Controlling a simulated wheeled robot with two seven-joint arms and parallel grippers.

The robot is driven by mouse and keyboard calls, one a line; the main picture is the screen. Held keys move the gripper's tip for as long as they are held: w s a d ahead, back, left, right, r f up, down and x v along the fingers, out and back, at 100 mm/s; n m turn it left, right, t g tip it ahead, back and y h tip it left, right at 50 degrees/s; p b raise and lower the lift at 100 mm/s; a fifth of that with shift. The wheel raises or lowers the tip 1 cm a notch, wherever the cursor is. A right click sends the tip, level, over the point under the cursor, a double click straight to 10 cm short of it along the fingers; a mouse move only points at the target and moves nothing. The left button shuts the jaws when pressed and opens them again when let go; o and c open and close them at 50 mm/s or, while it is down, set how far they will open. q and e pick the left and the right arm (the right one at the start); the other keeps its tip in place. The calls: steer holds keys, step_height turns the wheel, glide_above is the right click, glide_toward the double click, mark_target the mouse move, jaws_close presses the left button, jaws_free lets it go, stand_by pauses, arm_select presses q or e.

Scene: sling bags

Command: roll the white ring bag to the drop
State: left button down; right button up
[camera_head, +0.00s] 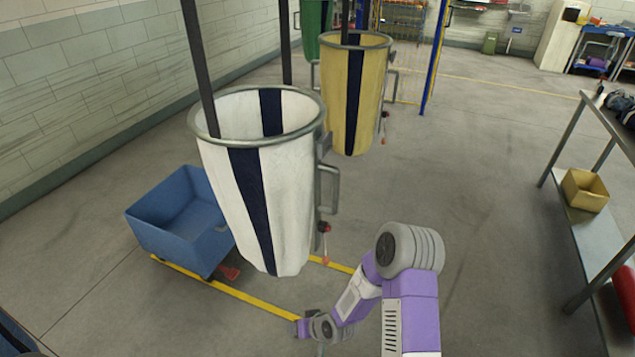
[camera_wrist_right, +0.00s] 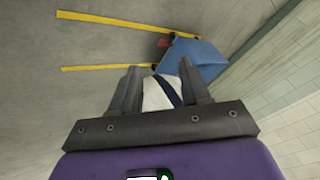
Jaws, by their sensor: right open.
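The white ring bag (camera_head: 222,180) hangs upright from dark poles in the head view, with a navy stripe, a grey metal rim and a side handle (camera_head: 328,187). A small red-tipped pull (camera_head: 324,240) hangs below the handle. My right gripper (camera_wrist_right: 160,80) is open; its fingers frame the white bag (camera_wrist_right: 155,95), seen partly behind them in the wrist view. I see no grip on the bag. In the head view, my right wrist is low, below and right of the bag, and its fingers cannot be made out. My left gripper is not in view.
A blue cart (camera_head: 180,222) stands left of the bag, with yellow floor lines (camera_head: 235,293) near it. A yellow ring bag (camera_head: 370,95) and a green one (camera_head: 312,25) hang behind. A metal table (camera_head: 588,228) with a tan bin (camera_head: 585,190) stands right. Middle floor is clear.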

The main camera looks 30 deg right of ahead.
steer(key=w+d+r+t+h, duration=0.1)
steer(key=w+d+r+t, duration=0.3)
steer(key=w+d+r, duration=0.3)
steer(key=n+t+b, duration=0.3)
steer(key=n+t, duration=0.1)
steer(key=t, duration=0.3)
glide_toward(338, 184)
steer(key=w+f, duration=0.1)
steer(key=w, duration=0.7)
steer(key=w+a, duration=0.1)
steer(key=shift+w+a+r, duration=0.15)
steer(key=shift+w+r, duration=0.15)
steer(key=shift+w, duration=0.7)
jaws_close()
